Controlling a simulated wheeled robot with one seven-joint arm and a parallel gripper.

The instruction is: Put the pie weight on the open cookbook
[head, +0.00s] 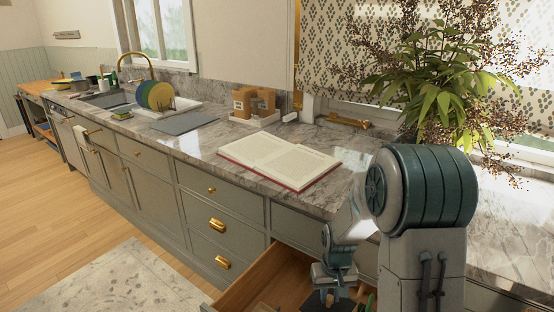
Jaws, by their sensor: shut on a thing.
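The open cookbook (279,159) lies flat on the marble counter, pages up, with a red cover edge. My gripper (330,297) points down into the open wooden drawer below the counter, in front of and lower than the cookbook. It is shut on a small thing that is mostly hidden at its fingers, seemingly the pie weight. I cannot make out its shape, or whether it touches the drawer floor.
The open drawer (248,289) holds a few partly hidden items around my gripper. The counter edge overhangs behind it. A potted plant (440,85) stands right of the cookbook, and a grey mat (184,123) lies to its left. The counter around the cookbook is clear.

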